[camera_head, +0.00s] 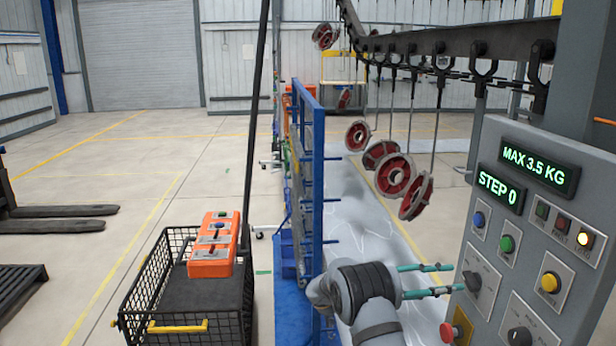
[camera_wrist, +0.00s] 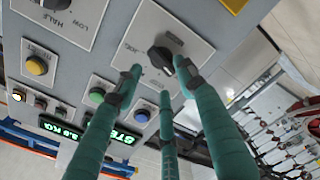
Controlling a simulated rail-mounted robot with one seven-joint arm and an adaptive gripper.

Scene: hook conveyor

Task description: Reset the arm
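My gripper (camera_head: 455,278) has several teal fingers and sits in front of the grey control panel (camera_head: 528,240). In the wrist view my gripper (camera_wrist: 160,78) has its fingertips spread apart, with nothing held between them. A black selector knob (camera_wrist: 162,58) on a white plate lies just beyond and between the fingertips. I cannot tell whether any finger touches it. The same knob (camera_head: 472,280) shows at the panel's left side in the head view. My arm is bent low at the bottom centre.
Displays read MAX 3.5 KG (camera_head: 537,172) and STEP 0 (camera_head: 499,189). A red button (camera_head: 447,332) sits low on the panel. Red wheels (camera_head: 393,175) hang from the overhead conveyor (camera_head: 440,42). A blue rack (camera_head: 318,180) and black wire basket (camera_head: 165,285) stand left of my arm.

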